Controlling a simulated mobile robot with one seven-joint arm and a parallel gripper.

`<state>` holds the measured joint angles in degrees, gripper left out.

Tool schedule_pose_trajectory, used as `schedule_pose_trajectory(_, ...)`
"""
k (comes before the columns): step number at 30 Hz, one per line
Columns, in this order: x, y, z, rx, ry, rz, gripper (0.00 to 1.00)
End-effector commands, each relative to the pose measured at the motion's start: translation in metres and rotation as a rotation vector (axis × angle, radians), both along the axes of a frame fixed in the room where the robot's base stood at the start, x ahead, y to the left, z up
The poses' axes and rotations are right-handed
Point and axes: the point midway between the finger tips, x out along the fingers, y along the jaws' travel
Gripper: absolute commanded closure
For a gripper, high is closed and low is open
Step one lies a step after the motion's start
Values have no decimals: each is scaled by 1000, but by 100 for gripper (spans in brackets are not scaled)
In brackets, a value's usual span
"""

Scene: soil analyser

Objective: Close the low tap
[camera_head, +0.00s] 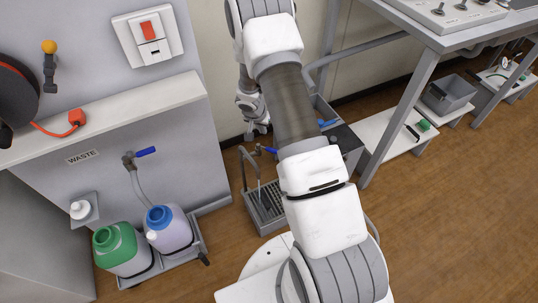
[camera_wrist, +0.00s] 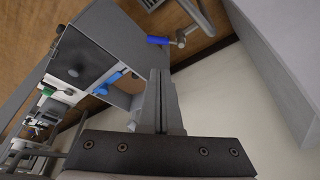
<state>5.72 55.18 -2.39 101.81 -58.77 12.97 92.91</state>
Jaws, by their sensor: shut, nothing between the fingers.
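A low tap with a blue lever (camera_head: 269,150) stands above a grated metal tray (camera_head: 262,207) near the floor, partly hidden by my arm. In the wrist view a blue lever (camera_wrist: 159,40) on a metal tap body (camera_wrist: 181,38) shows just beyond my fingertips, apart from them. My gripper (camera_wrist: 160,72) is shut and empty, its fingers together. In the head view it (camera_head: 259,131) hangs low by the wall, behind the tap. I cannot tell whether the tap is open or shut.
A grey box with a dark top (camera_wrist: 82,52) and a blue part (camera_wrist: 108,82) stands close by. Another blue-levered tap (camera_head: 145,152) is on the waste panel, above green (camera_head: 117,243) and white (camera_head: 168,229) canisters. A metal-legged bench (camera_head: 424,80) stands right.

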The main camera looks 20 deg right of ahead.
Motion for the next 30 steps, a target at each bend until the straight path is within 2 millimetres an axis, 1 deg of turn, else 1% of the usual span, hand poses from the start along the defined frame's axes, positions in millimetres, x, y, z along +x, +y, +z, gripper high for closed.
schedule_pose_trajectory(1,-4,0,-32,14,11,-9,100)
schedule_pose_trajectory(3,-8,2,-57,29,20,-23,100)
schedule_pose_trajectory(6,-12,3,-81,46,27,-36,100)
schedule_pose_trajectory(14,-12,1,-111,60,32,-48,100)
schedule_pose_trajectory(17,-9,-3,-129,59,32,-48,100)
schedule_pose_trajectory(26,4,-17,-193,60,32,-50,100)
schedule_pose_trajectory(27,8,-19,-196,61,29,-51,100)
schedule_pose_trajectory(28,10,-23,-194,61,28,-53,100)
schedule_pose_trajectory(30,15,-28,-194,60,28,-52,100)
